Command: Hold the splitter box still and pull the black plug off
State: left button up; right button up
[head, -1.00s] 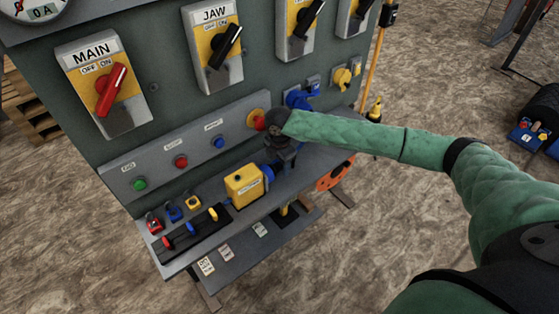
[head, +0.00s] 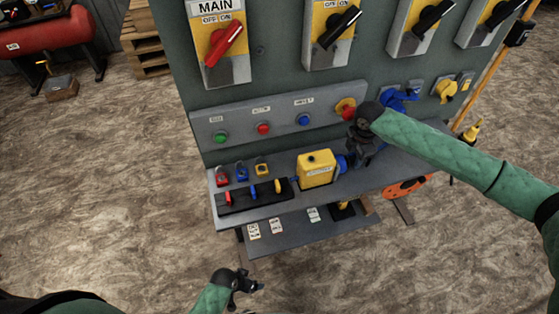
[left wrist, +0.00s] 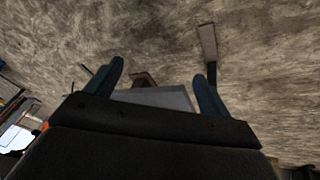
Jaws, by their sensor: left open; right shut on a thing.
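The yellow splitter box (head: 316,170) sits upright on the grey ledge of the panel, with a blue socket (head: 342,163) on its right end. My right gripper (head: 354,158) is at that end, beside the blue socket. It is shut on what seems to be the black plug; the dark jaws and plug blend together, so its outline is unclear. My left gripper (head: 250,285) is low at the front, below and left of the box, well apart from it. It is open and empty; its spread fingers also show in the left wrist view (left wrist: 160,78).
Small padlocks (head: 241,172) and a black rack (head: 253,195) with coloured handles stand left of the box on the ledge. Push buttons (head: 263,128) run along the panel behind. A lower grey shelf (head: 285,238) juts out beneath. Open floor lies at the left.

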aim_at(310, 163)
pick_arm(q)
jog(key=w+d+r+m+h, duration=0.25)
jog(key=d+r, duration=0.25)
jog(key=r, duration=0.5)
jog(key=w+d+r+m+t+h, duration=0.1)
jog(key=w+d+r+h, duration=0.25)
jog(key=r, duration=0.75)
jog(key=w+d+r+m+h, duration=0.2)
jog(key=d+r+h, duration=0.25)
jog(key=r, duration=0.55)
jog(key=w+a+r+m, duration=0.1)
jog(key=w+r, duration=0.3)
jog(key=w, duration=0.1)
jog(key=w+a+r+m+y, duration=0.1)
jog(key=w+r+m, duration=0.1)
jog(key=w+r, duration=0.2)
jog(key=w+a+r+m, duration=0.1)
jog(key=w+r+m, duration=0.1)
jog(key=w+r, duration=0.3)
jog(key=shift+w+a+r+t, duration=0.1)
jog(key=shift+w+a+t, duration=0.1)
jog(key=shift+w, duration=0.25)
jog(key=shift+w+a+t, duration=0.1)
jog(key=shift+w+a, duration=0.05)
jog(key=shift+w, duration=0.3)
jog(key=shift+y, duration=0.25)
jog(key=x, duration=1.2)
jog(key=c, duration=1.5)
